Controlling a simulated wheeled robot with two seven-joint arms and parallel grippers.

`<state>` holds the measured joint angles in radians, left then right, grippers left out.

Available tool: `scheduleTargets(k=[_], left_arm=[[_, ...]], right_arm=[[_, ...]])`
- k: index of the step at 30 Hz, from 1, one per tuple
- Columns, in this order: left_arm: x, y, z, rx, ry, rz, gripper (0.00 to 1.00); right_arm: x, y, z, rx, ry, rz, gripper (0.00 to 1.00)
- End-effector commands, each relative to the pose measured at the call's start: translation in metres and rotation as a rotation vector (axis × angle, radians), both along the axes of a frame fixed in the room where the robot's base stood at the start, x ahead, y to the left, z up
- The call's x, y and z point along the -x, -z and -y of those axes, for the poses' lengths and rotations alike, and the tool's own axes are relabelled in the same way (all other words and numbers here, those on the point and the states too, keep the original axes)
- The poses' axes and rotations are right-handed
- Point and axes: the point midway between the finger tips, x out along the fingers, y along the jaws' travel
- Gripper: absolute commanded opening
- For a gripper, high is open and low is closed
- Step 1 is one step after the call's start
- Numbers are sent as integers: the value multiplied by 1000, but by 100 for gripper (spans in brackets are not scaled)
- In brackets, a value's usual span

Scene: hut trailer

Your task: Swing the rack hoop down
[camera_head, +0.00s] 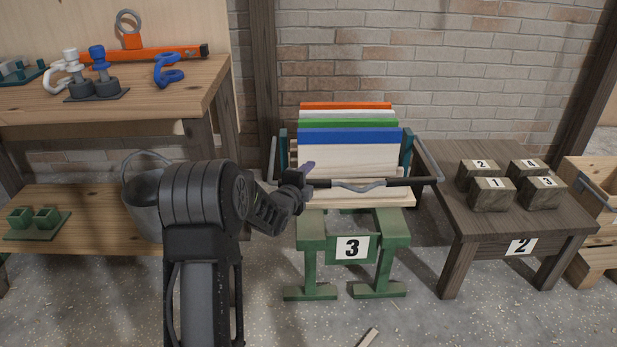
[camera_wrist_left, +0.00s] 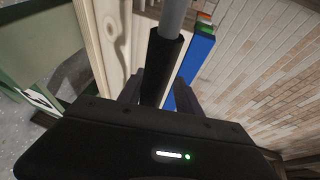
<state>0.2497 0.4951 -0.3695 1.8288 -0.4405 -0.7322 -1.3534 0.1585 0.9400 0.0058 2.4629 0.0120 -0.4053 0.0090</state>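The rack hoop (camera_head: 358,187) is a grey bar with black grip sleeves. It runs across the front of the rack, between side arms, at about the height of the lower boards. My left gripper (camera_head: 305,180) is at the hoop's left sleeve. In the left wrist view the black sleeve (camera_wrist_left: 160,68) passes between the two fingers of my left gripper (camera_wrist_left: 158,88). A thin strip of blue shows between the sleeve and the right finger, so the fingers look open around it. The rack holds upright boards, with a blue one (camera_head: 350,136) in front. My right gripper is not in view.
A green stand marked 3 (camera_head: 311,238) carries the rack. A dark table (camera_head: 455,220) with numbered blocks stands close at the right. A wooden bench (camera_head: 200,85) with shackles is at the left, with a grey bucket (camera_head: 142,205) below. A brick wall is behind.

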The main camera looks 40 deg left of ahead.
Motion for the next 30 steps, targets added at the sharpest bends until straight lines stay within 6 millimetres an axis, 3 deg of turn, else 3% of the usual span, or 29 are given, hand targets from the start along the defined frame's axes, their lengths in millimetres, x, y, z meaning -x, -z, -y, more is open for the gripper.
scheduleTargets(k=[11, 24, 30], left_arm=[[2, -2, 1, 1, 0, 1, 44], [61, -14, 15, 2, -1, 0, 44], [74, -15, 19, 0, 0, 0, 44]], right_arm=[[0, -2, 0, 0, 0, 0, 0], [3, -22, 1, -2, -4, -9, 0], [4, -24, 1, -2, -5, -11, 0]])
